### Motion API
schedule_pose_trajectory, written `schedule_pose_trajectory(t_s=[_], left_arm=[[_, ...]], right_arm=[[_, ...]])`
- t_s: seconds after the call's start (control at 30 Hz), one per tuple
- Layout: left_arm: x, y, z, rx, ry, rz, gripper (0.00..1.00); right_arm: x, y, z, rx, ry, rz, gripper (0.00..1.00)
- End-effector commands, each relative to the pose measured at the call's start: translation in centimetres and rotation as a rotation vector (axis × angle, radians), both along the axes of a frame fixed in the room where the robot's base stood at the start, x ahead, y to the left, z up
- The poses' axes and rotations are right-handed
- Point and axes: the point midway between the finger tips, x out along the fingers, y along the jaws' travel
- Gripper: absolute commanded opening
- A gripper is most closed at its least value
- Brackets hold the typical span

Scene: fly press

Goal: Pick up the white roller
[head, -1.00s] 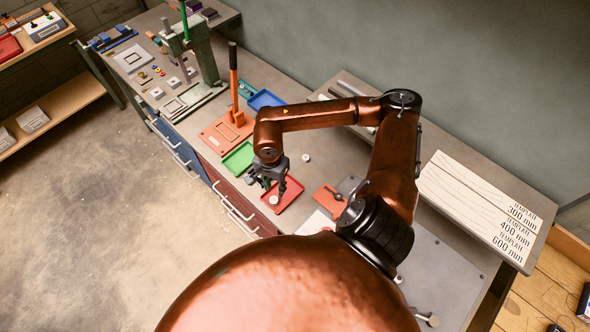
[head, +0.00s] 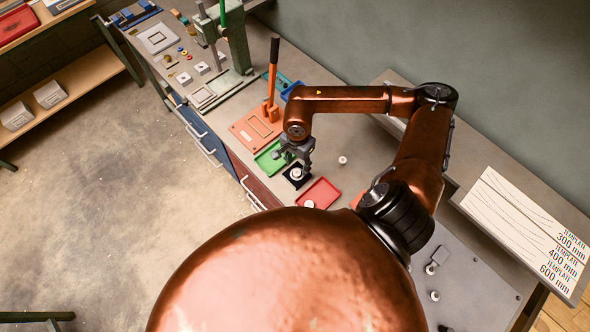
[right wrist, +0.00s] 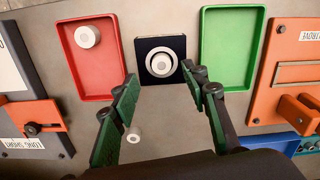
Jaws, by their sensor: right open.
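A round white piece with a ringed top, likely a white roller (head: 296,173), sits on a small black square plate (right wrist: 147,78) between the red and green trays; it also shows in the right wrist view (right wrist: 161,62). Another white roller (right wrist: 87,37) stands in the red tray (right wrist: 112,91). A third small white piece (head: 343,160) lies on the bare bench; it shows small in the right wrist view (right wrist: 134,135). My right gripper (right wrist: 160,78) is open and empty, its green-padded fingers apart around the line to the plate. My left gripper is out of view.
The green tray (right wrist: 232,8) lies beside the black plate. An orange lever press (head: 255,132) stands beyond it, with a tall green fly press (head: 236,45) farther back. White template boards (head: 525,230) lie at the right.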

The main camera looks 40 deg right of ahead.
Motion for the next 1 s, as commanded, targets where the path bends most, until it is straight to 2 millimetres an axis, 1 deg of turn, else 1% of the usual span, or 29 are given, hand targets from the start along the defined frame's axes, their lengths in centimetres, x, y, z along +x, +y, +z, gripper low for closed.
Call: schedule_pose_trajectory(t_s=[0.03, 0.13, 0.2, 0.3, 0.37, 0.43, 0.6, 0.67, 0.73, 0.83, 1.0], left_arm=[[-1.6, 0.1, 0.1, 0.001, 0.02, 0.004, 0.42], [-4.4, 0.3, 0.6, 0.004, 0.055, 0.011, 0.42], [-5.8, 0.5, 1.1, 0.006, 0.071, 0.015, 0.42], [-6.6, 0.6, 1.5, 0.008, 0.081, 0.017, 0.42], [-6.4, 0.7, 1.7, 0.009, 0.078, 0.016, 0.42], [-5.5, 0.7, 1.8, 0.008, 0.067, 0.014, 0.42], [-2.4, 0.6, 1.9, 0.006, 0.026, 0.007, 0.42], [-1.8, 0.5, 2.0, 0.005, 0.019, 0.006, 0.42], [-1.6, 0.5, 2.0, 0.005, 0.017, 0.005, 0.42], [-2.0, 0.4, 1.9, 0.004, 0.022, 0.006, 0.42], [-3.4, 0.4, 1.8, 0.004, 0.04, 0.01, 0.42]], right_arm=[[0.0, 0.1, -0.4, 0.001, 0.001, 0.0, 0.42], [0.0, 0.1, -1.5, 0.001, 0.003, 0.001, 0.42], [0.2, 0.1, -2.5, 0.002, 0.003, -0.001, 0.42], [0.3, -0.1, -4.0, 0.002, 0.002, -0.001, 0.42], [0.3, -0.1, -4.7, 0.002, 0.001, -0.001, 0.42], [0.2, -0.1, -5.3, 0.001, 0.001, 0.0, 0.42], [0.3, -0.1, -5.6, -0.001, 0.0, 0.0, 0.42], [0.3, -0.1, -5.5, -0.001, -0.001, 0.0, 0.42], [0.3, -0.1, -5.5, -0.001, -0.001, 0.0, 0.38], [0.3, -0.1, -5.5, -0.001, -0.001, 0.0, 0.31], [0.3, -0.1, -5.5, -0.001, -0.001, 0.0, 0.2]])
